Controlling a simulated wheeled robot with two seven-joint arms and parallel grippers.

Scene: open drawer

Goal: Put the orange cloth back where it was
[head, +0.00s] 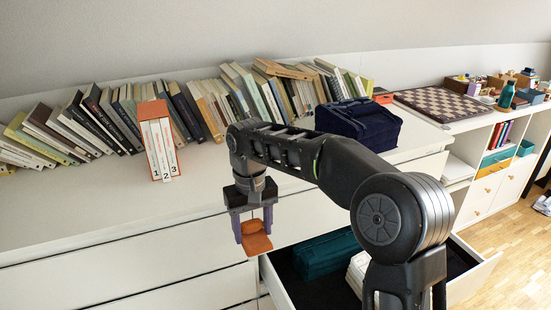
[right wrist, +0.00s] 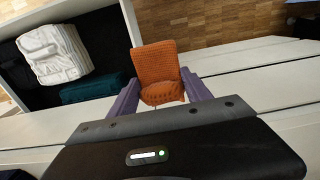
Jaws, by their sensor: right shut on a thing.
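My right gripper (head: 254,225) points down in front of the dresser and is shut on the orange cloth (head: 257,243). The cloth hangs below the purple fingers, left of the open drawer. In the right wrist view the orange cloth (right wrist: 158,72) shows between the fingers of my right gripper (right wrist: 165,97). The open drawer (head: 280,289) has a dark inside and holds a teal folded cloth (head: 325,254) and a white folded cloth (head: 357,272). Both also show in the right wrist view, the teal one (right wrist: 92,88) and the white one (right wrist: 55,52). My left gripper is not in view.
The dresser top (head: 80,212) carries a long row of books (head: 110,118), numbered volumes in an orange case (head: 158,140) and a dark blue folded item (head: 358,122). A chessboard (head: 443,103) lies farther right. The dresser top's front left is clear.

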